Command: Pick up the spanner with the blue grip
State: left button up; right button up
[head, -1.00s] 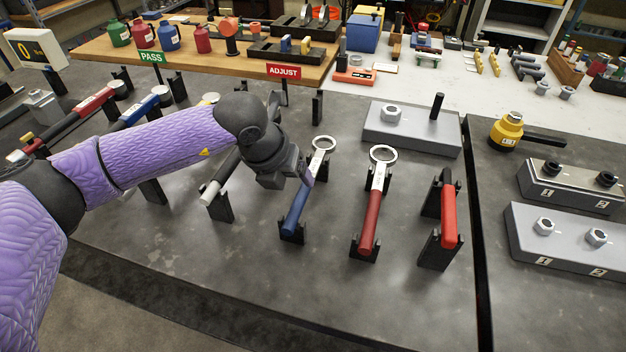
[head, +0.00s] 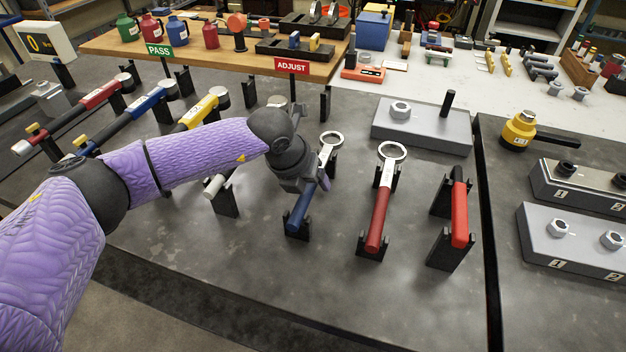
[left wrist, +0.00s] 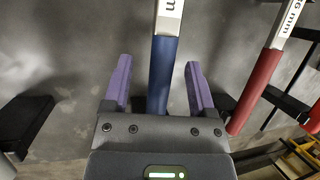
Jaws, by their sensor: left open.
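The spanner with the blue grip (head: 299,214) rests on black holders on the grey bench, its ring end pointing to the back. It also shows in the left wrist view (left wrist: 162,75), running between my purple fingers. My left gripper (head: 318,188) is open over the blue handle, with one finger on each side of it and a gap on both sides in the left wrist view. The gripper hides the middle of the spanner in the head view. My right gripper is not in view.
A red-grip spanner (head: 379,218) stands just right, and a bright red-handled tool (head: 460,216) beyond it. A pale-handled tool (head: 214,187) lies left, partly behind my arm. A grey block with a nut (head: 425,129) sits behind. The front bench is clear.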

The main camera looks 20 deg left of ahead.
pick_arm(q)
grip_shut()
dwell(0.3)
dwell(1.2)
